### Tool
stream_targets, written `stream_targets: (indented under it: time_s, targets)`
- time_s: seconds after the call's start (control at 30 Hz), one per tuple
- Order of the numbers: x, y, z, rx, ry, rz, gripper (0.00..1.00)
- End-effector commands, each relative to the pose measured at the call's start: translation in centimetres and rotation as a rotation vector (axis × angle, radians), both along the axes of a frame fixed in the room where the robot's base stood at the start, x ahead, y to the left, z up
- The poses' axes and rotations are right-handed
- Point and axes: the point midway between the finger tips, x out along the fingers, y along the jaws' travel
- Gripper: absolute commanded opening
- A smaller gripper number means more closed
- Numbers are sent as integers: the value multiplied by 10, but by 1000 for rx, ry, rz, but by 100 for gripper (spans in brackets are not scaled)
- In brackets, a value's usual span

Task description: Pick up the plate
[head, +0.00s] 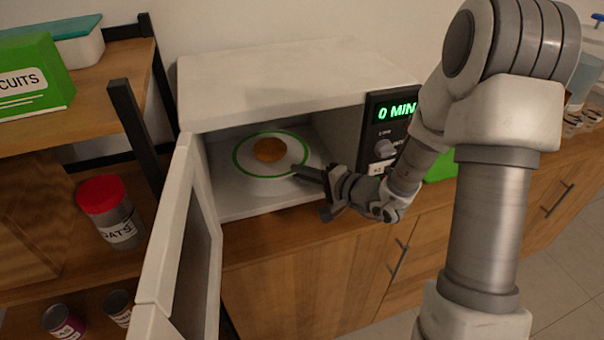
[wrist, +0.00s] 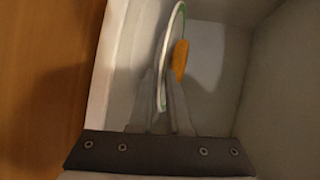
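The plate (head: 272,174) is white with a green ring and lies level inside the open microwave, with a round orange-brown food item (head: 270,150) on it. My gripper (head: 303,170) reaches through the microwave opening to the plate's front right rim. In the wrist view the plate (wrist: 161,80) is seen edge-on, and its near rim lies between the two fingers of my gripper (wrist: 161,88). The food (wrist: 180,60) is just beyond the fingertips. The finger gap is narrow; whether both fingers press on the rim is unclear.
The microwave (head: 290,85) stands on a wooden counter, its door (head: 180,250) swung open at left. Its walls and ceiling closely surround the plate. A shelf at left holds a green box (head: 35,75) and a red-lidded jar (head: 115,215).

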Motion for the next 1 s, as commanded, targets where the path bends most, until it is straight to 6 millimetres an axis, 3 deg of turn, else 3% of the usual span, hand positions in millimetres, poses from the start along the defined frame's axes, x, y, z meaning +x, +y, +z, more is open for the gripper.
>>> stream_targets:
  time_s: [0.17, 0.3, 1.0]
  targets:
    - [0, 0, 0, 0, 0, 0, 16]
    - [0, 0, 0, 0, 0, 0, 0]
    - [0, -1, 0, -1, 1, 0, 0]
